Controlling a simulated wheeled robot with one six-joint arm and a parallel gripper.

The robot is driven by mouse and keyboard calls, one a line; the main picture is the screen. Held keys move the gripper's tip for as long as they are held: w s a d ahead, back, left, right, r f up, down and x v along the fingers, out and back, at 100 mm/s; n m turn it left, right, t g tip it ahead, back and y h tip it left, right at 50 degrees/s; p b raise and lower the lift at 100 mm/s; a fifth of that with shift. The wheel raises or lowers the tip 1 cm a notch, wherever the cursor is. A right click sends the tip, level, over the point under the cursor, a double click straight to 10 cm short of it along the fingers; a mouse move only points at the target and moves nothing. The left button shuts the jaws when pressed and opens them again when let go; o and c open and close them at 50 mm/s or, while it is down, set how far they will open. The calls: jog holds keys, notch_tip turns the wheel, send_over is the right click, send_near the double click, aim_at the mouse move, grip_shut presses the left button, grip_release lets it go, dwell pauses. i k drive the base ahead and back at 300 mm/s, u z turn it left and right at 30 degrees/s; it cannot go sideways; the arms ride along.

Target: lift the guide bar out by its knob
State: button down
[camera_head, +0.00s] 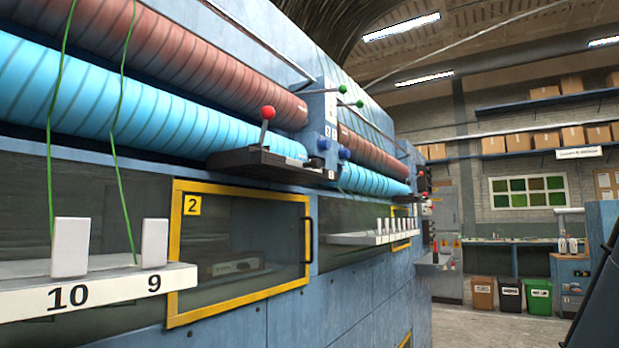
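A red ball knob (267,112) stands on a short metal stem above a dark flat bar (262,161), in front of the lower blue roller. I cannot tell for sure whether this bar is the guide bar. Green ball knobs (342,88) sit on thin levers to the right, and blue knobs (323,143) stick out of the blue bracket below them. My gripper is not in view.
A white ledge (92,291) with two upright white blocks, numbered 10 and 9, juts out at the near left. Green strands (122,170) hang down to it. A yellow-framed window panel (240,250) marked 2 has a dark handle. Open floor (490,328) and bins lie at right.

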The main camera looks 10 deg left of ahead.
aim_at(313, 164)
jog(key=k, duration=0.5)
jog(key=z, duration=0.7)
jog(key=i, duration=0.8)
jog(key=u, duration=2.35)
